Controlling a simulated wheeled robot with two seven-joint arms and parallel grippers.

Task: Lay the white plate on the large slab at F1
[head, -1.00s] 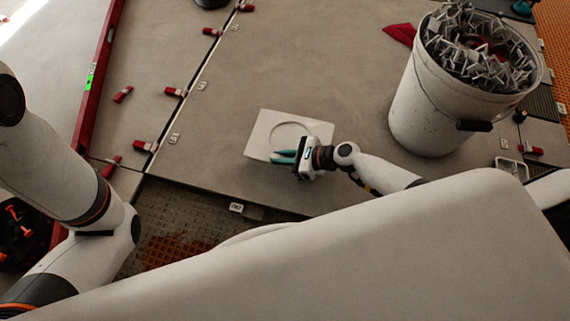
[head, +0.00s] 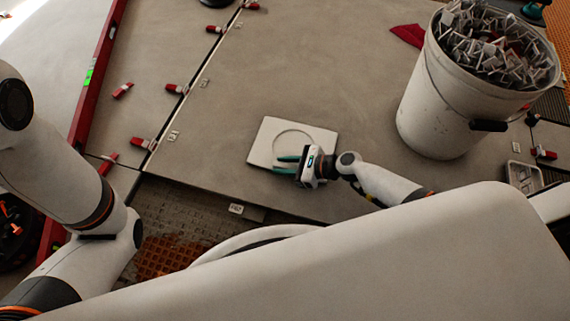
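The white plate (head: 263,139) is a square piece with a round ring marking on its face. It appears to lie flat on the large grey slab (head: 330,75), near the slab's front edge. My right gripper (head: 287,164) is at the plate's front right part, its two teal fingers pointing left over the plate. A gap shows between the fingers, and nothing is visibly gripped. The gripper hides the plate's front right corner. My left arm shows at the left, but its gripper is out of view.
A white bucket (head: 425,110) full of metal clips stands on the slab at the right. Red wedges (head: 143,143) sit along the joint at the left. A long red level (head: 97,75) lies further left. A dark gridded opening (head: 190,205) lies in front of the slab.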

